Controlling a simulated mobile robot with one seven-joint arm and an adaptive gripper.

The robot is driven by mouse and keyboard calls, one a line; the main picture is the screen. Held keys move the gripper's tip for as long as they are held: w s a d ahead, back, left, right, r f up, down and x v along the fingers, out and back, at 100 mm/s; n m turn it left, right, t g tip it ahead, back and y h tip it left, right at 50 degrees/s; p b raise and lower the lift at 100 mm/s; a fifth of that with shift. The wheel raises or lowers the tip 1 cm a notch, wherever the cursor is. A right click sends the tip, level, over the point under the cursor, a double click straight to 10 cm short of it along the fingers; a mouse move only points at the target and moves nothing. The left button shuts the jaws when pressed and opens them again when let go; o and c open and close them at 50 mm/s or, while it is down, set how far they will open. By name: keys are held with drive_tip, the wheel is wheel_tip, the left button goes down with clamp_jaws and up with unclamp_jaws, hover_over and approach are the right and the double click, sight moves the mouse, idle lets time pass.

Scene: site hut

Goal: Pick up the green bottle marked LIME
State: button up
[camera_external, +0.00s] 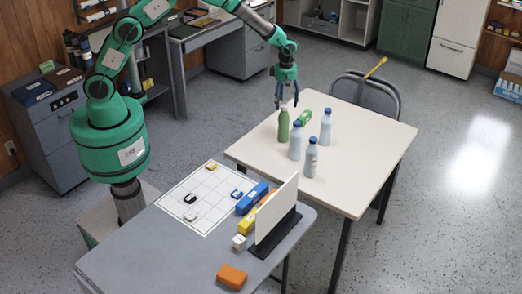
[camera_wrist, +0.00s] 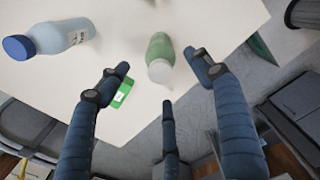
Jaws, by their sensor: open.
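A green bottle (camera_external: 283,126) with a pale cap stands upright near the far left edge of the cream table. In the wrist view the green bottle (camera_wrist: 160,47) shows between and ahead of my spread fingers, cap toward me. I cannot read a LIME mark on it. My gripper (camera_external: 286,102) is open and empty, pointing down just above the bottle, apart from it as far as I can tell. In the wrist view my gripper (camera_wrist: 163,70) has two fingers on either side and a third below.
A chair (camera_external: 380,95) stands behind the cream table (camera_external: 375,150). The grey table (camera_external: 170,262) holds blocks and an upright panel (camera_external: 276,212).

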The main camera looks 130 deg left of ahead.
sight(284, 120)
drive_tip(key=shift+f, duration=2.8)
drive_tip(key=shift+f+b, duration=0.7)
drive_tip(key=shift+f, duration=1.9)
drive_tip(key=shift+c, duration=0.2)
drive_tip(key=c, duration=1.1)
